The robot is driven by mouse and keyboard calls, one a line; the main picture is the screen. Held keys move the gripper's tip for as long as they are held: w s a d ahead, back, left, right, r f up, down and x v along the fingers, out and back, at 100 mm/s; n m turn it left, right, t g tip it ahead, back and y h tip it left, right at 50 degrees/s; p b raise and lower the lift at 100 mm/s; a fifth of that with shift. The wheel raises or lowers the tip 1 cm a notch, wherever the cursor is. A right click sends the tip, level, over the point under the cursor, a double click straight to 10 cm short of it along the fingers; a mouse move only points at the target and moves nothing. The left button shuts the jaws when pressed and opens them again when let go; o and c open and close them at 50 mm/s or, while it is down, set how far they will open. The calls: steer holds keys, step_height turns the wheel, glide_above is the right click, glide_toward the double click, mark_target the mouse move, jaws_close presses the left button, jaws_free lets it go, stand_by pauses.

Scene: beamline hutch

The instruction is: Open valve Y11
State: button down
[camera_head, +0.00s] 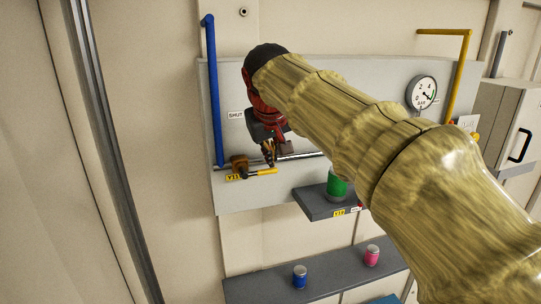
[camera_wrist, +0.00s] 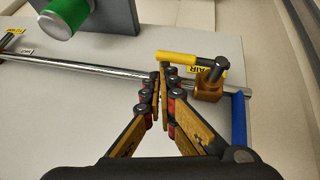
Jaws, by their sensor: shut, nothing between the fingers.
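Valve Y11 has a brass body (camera_head: 239,163) on a steel pipe, with a yellow lever (camera_head: 263,171) pointing right, roughly along the pipe. Its yellow tag (camera_head: 232,178) sits below the body. In the wrist view the brass body (camera_wrist: 208,89) is right of centre and the yellow lever (camera_wrist: 178,57) points left. My gripper (camera_head: 270,158) is shut and empty, by the free end of the lever. In the wrist view its fingertips (camera_wrist: 160,72) are just beside the lever's tip; I cannot tell whether they touch.
A SHUT sign (camera_head: 236,115) is on the panel above the valve. A blue pipe (camera_head: 211,95) rises at left. A grey shelf (camera_head: 312,203) with a green cylinder (camera_head: 337,186) juts out at right. A lower shelf (camera_head: 320,284) holds blue (camera_head: 300,277) and pink (camera_head: 371,256) cans.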

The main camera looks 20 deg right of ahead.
steer(key=shift+r, duration=0.1)
steer(key=shift+r+p, duration=0.7)
steer(key=shift+r, duration=0.1)
